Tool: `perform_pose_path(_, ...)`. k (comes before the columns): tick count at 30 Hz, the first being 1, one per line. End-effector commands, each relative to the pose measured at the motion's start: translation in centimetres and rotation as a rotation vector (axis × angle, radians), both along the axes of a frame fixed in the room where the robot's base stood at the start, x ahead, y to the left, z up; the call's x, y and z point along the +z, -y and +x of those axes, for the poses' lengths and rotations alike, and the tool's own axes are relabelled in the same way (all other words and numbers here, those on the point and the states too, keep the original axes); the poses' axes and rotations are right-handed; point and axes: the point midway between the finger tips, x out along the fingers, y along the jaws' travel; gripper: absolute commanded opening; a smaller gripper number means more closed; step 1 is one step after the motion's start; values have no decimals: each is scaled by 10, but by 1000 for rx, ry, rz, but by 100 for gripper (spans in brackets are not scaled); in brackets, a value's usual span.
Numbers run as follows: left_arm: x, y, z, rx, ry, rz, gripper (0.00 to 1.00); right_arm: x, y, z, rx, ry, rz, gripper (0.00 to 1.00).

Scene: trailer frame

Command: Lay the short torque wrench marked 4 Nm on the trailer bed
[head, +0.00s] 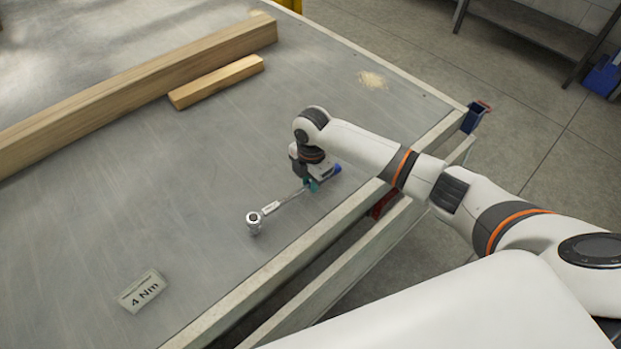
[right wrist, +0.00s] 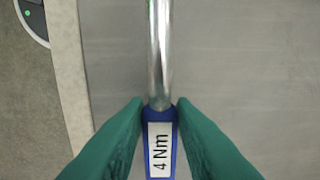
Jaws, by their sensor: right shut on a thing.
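The short torque wrench (head: 287,200) has a chrome ratchet head, a thin metal shaft and a blue handle. It is over the trailer bed (head: 210,215), near the front edge, with its head pointing lower left. My right gripper (head: 312,186) is shut on it. In the right wrist view, the green fingertips (right wrist: 160,108) close on both sides where the wrench's blue handle (right wrist: 174,150), labelled 4 Nm, meets the shaft. I cannot tell whether the wrench touches the bed. My left gripper is not in view.
A sign reading 4 Nm (head: 144,291) lies on the bed at lower left. A long timber beam (head: 140,88) and a short wood block (head: 217,81) lie toward the back. Some sawdust (head: 372,79) is near the far right edge. The middle of the bed is clear.

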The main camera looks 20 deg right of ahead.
Motion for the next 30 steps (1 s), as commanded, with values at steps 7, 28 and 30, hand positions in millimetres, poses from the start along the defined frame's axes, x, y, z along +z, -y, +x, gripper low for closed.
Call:
perform_pose_path(7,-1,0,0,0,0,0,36,-4,-1,0,0,1,1,0)
perform_pose_path(28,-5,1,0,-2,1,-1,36,-17,-1,0,0,2,2,28)
perform_pose_path(30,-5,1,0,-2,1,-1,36,-17,-1,0,0,2,2,40)
